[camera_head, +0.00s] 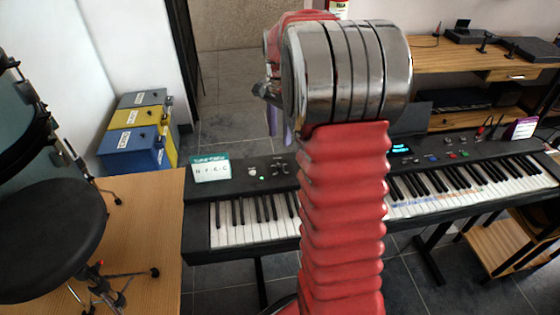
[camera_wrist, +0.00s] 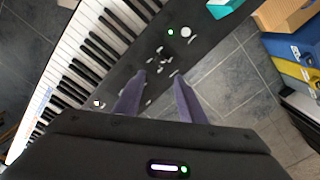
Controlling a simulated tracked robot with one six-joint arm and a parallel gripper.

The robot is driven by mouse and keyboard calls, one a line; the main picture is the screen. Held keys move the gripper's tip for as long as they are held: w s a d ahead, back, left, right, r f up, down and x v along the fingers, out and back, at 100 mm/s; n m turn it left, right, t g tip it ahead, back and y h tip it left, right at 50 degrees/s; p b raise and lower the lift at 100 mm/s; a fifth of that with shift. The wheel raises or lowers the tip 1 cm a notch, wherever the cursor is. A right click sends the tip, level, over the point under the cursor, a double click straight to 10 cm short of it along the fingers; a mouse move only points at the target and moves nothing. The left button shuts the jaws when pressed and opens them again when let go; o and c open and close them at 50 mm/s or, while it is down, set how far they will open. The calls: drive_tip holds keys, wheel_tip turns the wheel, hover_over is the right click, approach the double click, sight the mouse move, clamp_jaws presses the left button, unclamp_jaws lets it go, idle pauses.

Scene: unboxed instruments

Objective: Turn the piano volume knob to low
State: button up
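The black piano (camera_head: 240,190) stretches across the head view, with part of its keyboard hidden behind my arm. A small round pale knob (camera_wrist: 185,32) sits on its panel beside a green light in the wrist view. It also shows, small, in the head view (camera_head: 252,171). I cannot read its setting. My gripper (camera_wrist: 160,76) has two purple fingers spread apart with nothing between them. The fingers are above the panel's edge, near a cluster of dark buttons (camera_wrist: 160,58), and apart from the knob. In the head view the fingers are partly hidden by my arm.
A teal-and-white card (camera_head: 211,170) stands on the piano's left end, near the knob. Blue, yellow and grey boxes (camera_head: 135,138) are on the floor at left. A black drum stool (camera_head: 50,240) is at front left. A wooden desk (camera_head: 450,58) stands behind the piano.

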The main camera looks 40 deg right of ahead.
sight(280, 165)
wheel_tip(280, 165, down, 12)
idle(0.6)
drive_tip(key=shift+c, duration=0.6)
clamp_jaws()
